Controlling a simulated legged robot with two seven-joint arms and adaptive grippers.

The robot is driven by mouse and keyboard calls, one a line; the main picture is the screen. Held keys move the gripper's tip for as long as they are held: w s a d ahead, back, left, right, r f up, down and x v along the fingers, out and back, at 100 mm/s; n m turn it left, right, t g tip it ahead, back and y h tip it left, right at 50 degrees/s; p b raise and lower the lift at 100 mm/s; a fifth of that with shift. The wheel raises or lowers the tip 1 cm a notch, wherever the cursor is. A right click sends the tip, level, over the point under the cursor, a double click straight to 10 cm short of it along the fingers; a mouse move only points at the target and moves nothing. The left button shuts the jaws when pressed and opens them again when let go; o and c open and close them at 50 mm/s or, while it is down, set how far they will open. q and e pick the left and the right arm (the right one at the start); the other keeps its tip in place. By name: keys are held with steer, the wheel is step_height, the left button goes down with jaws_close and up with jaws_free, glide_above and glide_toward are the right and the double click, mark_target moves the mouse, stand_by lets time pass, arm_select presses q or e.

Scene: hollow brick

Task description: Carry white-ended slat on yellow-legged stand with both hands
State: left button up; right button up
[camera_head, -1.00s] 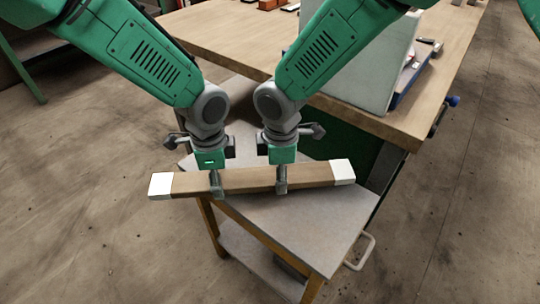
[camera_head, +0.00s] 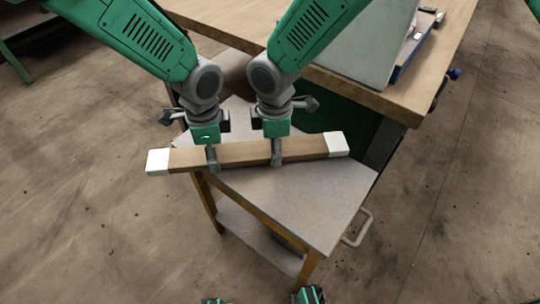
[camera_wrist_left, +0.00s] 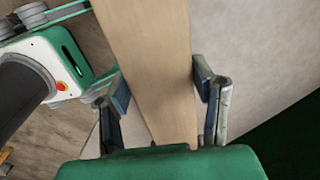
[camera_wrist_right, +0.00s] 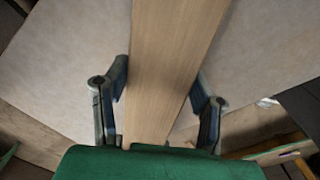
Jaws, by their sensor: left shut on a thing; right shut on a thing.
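The wooden slat (camera_head: 245,153) with white ends lies across both grippers in the head view, over the top of the yellow-legged stand (camera_head: 310,205). Its left end sticks out past the stand's edge. My left gripper (camera_head: 212,160) is shut on the slat left of its middle; the slat (camera_wrist_left: 150,60) runs between its fingers in the left wrist view. My right gripper (camera_head: 277,155) is shut on it right of its middle; the slat (camera_wrist_right: 170,65) also shows between the fingers in the right wrist view. I cannot tell whether the slat touches the stand's top.
A large wooden workbench (camera_head: 400,110) stands behind and to the right of the stand, with a grey panel (camera_head: 370,45) and a blue tray (camera_head: 415,50) on it. A bent handle (camera_head: 358,228) juts from the stand's right side. The floor at left is open.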

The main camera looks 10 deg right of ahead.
arm_select(q)
steer(key=shift+f, duration=0.7)
arm_select(e)
steer(key=shift+f, duration=0.7)
arm_select(q)
steer(key=o, duration=1.4)
arm_select(e)
steer(key=o, duration=1.4)
arm_select(q)
steer(key=shift+o, duration=0.2)
arm_select(e)
steer(key=shift+o, duration=0.2)
arm_select(q)
step_height(320, 180, up, 12)
steer(key=shift+w+f, duration=0.1)
steer(key=shift+f, duration=0.15)
arm_select(e)
steer(key=shift+r, duration=0.15)
arm_select(q)
steer(key=shift+r, duration=0.2)
arm_select(e)
step_height(320, 180, up, 12)
steer(key=shift+f, duration=0.2)
